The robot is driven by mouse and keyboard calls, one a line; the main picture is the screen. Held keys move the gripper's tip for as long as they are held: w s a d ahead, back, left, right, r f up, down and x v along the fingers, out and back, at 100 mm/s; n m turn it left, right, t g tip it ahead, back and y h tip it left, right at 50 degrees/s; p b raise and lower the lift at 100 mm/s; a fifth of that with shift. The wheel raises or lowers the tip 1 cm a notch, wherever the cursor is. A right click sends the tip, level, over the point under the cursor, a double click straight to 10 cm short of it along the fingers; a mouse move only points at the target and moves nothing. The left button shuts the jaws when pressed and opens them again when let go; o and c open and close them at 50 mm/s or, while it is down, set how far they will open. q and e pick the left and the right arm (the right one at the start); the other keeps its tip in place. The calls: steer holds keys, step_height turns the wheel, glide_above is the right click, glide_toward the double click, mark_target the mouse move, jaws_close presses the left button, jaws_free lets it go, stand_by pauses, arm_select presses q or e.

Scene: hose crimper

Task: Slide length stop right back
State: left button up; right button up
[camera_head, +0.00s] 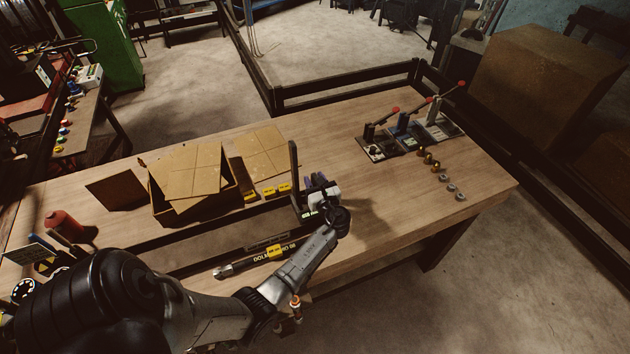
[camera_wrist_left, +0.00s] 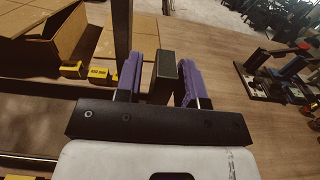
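The length stop (camera_head: 295,178) appears as a tall thin black upright plate near the right end of a long dark rail. In the left wrist view the same upright (camera_wrist_left: 122,45) stands just left of the fingers. My left gripper (camera_head: 319,182), with purple fingers, is right beside the stop. In the left wrist view the gripper (camera_wrist_left: 165,75) has its fingers apart, with a small dark block (camera_wrist_left: 166,70) between them. Narrow gaps seem to show beside the block, so I see no firm grip. The stop's lower part is partly hidden by my gripper. My right gripper is not in view.
Open cardboard boxes (camera_head: 190,185) stand behind the rail (camera_head: 190,230). Yellow length labels (camera_head: 284,187) sit near the stop. Lever devices (camera_head: 405,135) and small fittings (camera_head: 436,167) stand to the right, with bare tabletop between.

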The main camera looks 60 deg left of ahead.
arm_select(q)
steer(key=shift+o, duration=0.4)
steer(key=shift+d, duration=0.15)
steer(key=s+d+b, duration=0.1)
steer(key=d+b, duration=0.1)
steer(key=d, duration=1.1)
steer(key=shift+s+d, duration=0.25)
steer(key=shift+s, duration=0.15)
